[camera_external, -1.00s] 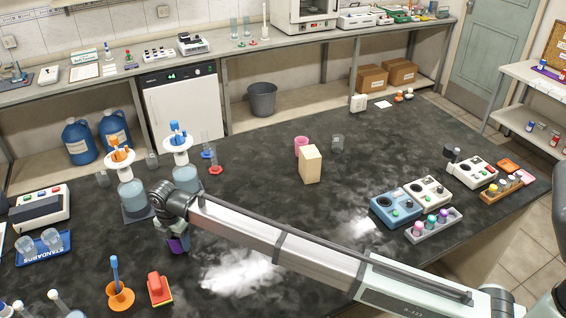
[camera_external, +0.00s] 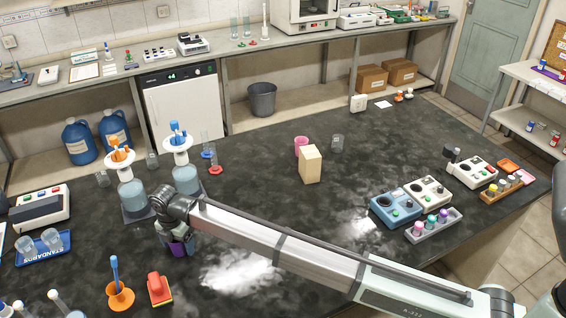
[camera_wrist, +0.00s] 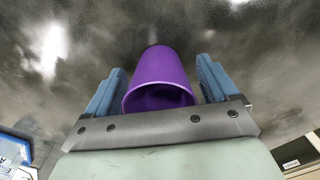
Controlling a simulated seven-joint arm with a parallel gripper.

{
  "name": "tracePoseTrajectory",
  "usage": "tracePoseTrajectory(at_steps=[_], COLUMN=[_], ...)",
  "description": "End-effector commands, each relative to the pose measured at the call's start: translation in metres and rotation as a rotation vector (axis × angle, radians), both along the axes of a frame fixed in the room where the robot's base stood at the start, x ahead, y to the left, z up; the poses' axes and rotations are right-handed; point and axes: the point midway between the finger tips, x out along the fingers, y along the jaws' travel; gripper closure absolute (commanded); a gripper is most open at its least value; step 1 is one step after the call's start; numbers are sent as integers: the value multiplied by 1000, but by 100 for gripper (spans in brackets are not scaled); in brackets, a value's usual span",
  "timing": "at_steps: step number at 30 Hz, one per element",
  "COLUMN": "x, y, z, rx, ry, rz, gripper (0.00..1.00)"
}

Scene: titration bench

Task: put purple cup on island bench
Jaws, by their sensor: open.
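The purple cup (camera_external: 178,249) is at the left part of the black island bench (camera_external: 270,210), mostly hidden by my gripper (camera_external: 178,240) in the external view. In the wrist view the purple cup (camera_wrist: 160,78) lies between the two blue fingers of my gripper (camera_wrist: 160,68), its mouth facing the camera. The fingers are open, with a visible gap on each side of the cup. The cup's base appears at or close to the bench top; exact contact is hard to tell.
Dispenser bottles (camera_external: 133,195) stand just behind my gripper. An orange holder (camera_external: 120,296) and a red block (camera_external: 159,290) are in front of it. A wooden block (camera_external: 310,165) and a pink cup (camera_external: 301,146) stand farther right. The bench middle is mostly clear.

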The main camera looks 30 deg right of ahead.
Motion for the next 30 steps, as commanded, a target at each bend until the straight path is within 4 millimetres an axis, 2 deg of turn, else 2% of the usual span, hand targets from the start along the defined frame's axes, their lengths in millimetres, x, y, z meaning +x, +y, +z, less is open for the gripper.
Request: tracePoseTrajectory(at_steps=[5, 8, 18, 22, 30], x=[0, 1, 1, 1, 0], y=[0, 0, 1, 1, 0], z=[8, 20, 83, 102, 122], rx=[1, 1, 1, 1, 0], ry=[-1, -1, -1, -1, 0], rz=[0, 0, 0, 0, 0], gripper=[13, 13, 13, 13, 13])
